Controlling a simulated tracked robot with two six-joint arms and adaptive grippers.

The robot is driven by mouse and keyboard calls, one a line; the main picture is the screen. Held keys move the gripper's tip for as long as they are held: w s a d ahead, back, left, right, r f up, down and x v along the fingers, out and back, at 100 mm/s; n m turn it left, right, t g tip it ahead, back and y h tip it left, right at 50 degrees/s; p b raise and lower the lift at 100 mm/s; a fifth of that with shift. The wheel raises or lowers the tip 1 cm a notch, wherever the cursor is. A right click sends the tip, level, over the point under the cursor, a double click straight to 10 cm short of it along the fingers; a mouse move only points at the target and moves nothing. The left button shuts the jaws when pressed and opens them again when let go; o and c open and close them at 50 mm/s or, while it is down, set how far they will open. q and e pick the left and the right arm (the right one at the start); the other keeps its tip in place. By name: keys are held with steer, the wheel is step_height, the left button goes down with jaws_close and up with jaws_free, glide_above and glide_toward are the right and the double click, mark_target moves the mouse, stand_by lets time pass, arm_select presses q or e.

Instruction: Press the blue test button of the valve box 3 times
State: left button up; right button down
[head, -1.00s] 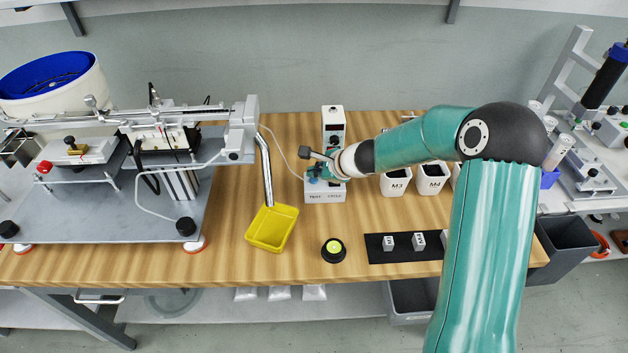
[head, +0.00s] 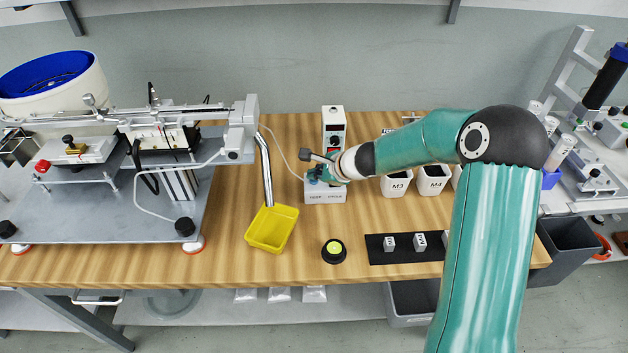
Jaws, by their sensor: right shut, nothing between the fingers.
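The valve box (head: 325,196) is a small light grey box with lettering on its front, standing on the wooden table near the middle. A bit of blue (head: 313,177) shows on its top at the left, most likely the test button. My right gripper (head: 318,178) is shut and empty, right over the top of the box, beside or on the blue part. The hand and wrist hide most of the box's top. I cannot tell whether the fingertips touch the button or press it. My left gripper is out of view.
A grey controller (head: 333,120) with a red display stands behind the box. A yellow tray (head: 271,228) lies to the left under a metal chute. White cups (head: 395,186) stand to the right. A black and yellow knob (head: 334,251) sits in front, with bare wood around it.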

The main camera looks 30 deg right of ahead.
mark_target(315, 182)
steer(key=shift+f, duration=0.25)
stand_by(0.4)
steer(key=shift+r+p, duration=0.6)
steer(key=shift+r, duration=0.3)
step_height(315, 182, up, 5)
steer(key=p, duration=0.4)
steer(key=shift+p, duration=0.3)
stand_by(1.5)
